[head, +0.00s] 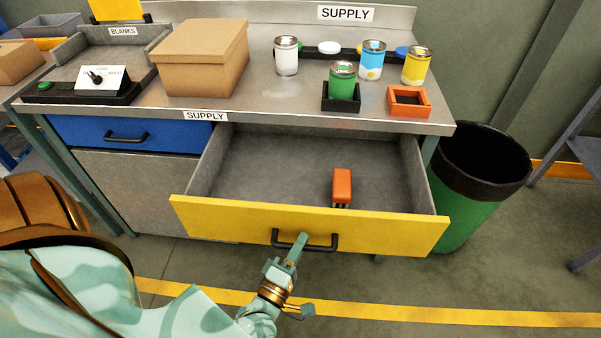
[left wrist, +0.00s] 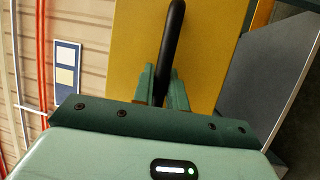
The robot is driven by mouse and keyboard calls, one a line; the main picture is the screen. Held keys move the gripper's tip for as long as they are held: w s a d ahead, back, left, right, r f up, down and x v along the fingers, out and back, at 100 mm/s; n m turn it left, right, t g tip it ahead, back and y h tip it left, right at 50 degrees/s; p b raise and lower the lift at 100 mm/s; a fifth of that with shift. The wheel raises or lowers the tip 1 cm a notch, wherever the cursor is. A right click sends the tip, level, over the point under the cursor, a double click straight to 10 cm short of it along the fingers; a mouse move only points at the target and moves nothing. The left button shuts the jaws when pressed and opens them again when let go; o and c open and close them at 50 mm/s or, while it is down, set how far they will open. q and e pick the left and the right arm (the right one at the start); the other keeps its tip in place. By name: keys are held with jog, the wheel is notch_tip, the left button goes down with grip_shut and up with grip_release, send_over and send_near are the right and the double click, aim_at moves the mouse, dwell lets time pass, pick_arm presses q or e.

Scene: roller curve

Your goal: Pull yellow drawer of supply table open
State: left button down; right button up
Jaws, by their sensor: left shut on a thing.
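The yellow drawer (head: 205,217) of the supply table (head: 140,98) stands pulled well out, its grey inside showing. An orange-red object (head: 342,186) lies inside it near the front panel. My left gripper (head: 300,240) is shut on the black drawer handle (head: 322,247) at the middle of the yellow front. In the left wrist view the fingers (left wrist: 160,88) close around the black handle (left wrist: 173,40) in front of the yellow panel (left wrist: 135,45). My right gripper is not in view.
A cardboard box (head: 200,65), several cans including a green one (head: 343,82), and an orange square holder (head: 408,101) stand on the tabletop. A closed blue drawer (head: 80,131) is at left. A green bin (head: 465,205) stands close at right. Floor in front is clear.

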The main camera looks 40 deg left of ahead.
pick_arm(q)
jog(key=shift+s+d, duration=0.5)
jog(key=shift+s, duration=0.3)
jog(key=shift+s+d, duration=0.45)
jog(key=shift+s, duration=0.3)
jog(key=shift+f, duration=0.1)
jog(key=c, duration=1.7)
grip_release()
jog(key=v, duration=1.6)
jog(key=shift+s, duration=0.2)
